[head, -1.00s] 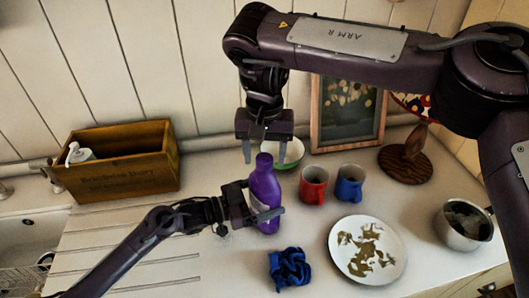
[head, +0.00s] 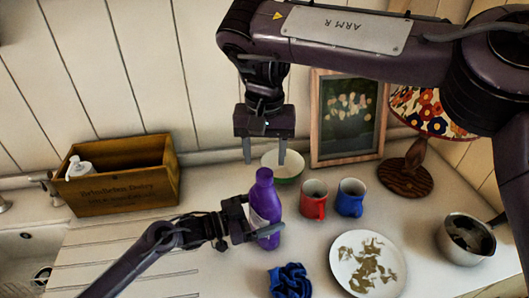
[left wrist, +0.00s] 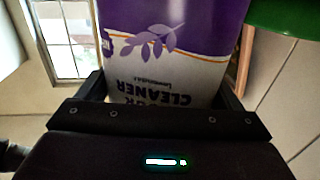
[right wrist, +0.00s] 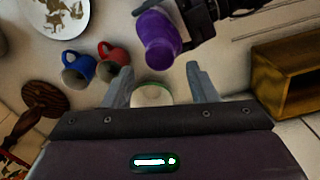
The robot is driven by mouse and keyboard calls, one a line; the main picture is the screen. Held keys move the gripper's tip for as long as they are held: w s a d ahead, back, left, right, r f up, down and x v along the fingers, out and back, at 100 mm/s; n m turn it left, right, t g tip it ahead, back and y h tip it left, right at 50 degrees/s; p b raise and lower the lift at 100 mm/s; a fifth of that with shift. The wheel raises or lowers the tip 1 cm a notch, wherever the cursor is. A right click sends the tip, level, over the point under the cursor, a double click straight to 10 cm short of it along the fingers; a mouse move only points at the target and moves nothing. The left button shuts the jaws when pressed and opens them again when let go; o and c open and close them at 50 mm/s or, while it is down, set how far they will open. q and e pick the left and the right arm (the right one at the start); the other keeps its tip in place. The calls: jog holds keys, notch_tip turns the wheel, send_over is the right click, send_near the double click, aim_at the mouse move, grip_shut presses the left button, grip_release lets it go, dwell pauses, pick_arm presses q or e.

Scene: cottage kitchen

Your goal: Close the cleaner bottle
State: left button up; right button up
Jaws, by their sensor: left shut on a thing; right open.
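The purple cleaner bottle (head: 264,187) stands upright on the counter; its label also shows in the left wrist view (left wrist: 180,75). My left gripper (head: 262,216) is shut around its body from the left. My right gripper (head: 264,161) is open and empty, pointing down, with its fingertips just above and behind the bottle's top in the head view. In the right wrist view the bottle (right wrist: 158,42) lies beyond the fingertips. I cannot make out a separate cap, nor whether the bottle's mouth is covered.
A green-rimmed bowl (head: 284,168) stands behind the bottle. A red mug (head: 313,203) and a blue mug (head: 350,200) are to its right. A plate (head: 345,278), a crumpled blue cloth (head: 290,282) and a metal pot (head: 462,240) are nearby. A wooden box (head: 125,192) is at left.

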jog(key=n, duration=0.5)
jog(key=shift+r, duration=0.2)
jog(key=n, duration=0.4)
jog(key=shift+r+n, duration=0.15)
jog(key=shift+n, duration=0.15)
jog(key=n, duration=0.6)
jog(key=shift+a+r+n, duration=0.1)
jog(key=shift+r+n, duration=0.15)
jog(key=shift+n, duration=0.05)
jog(key=n, duration=0.4)
jog(key=shift+r, duration=0.2)
jog(key=n, duration=0.4)
jog(key=shift+r+n, duration=0.15)
jog(key=shift+n, duration=0.25)
jog(key=n, duration=0.4)
jog(key=shift+r, duration=0.2)
jog(key=n, duration=0.4)
jog(key=shift+r, duration=0.15)
jog(key=n, duration=0.5)
jog(key=shift+r+n, duration=0.2)
jog(key=shift+n, duration=0.2)
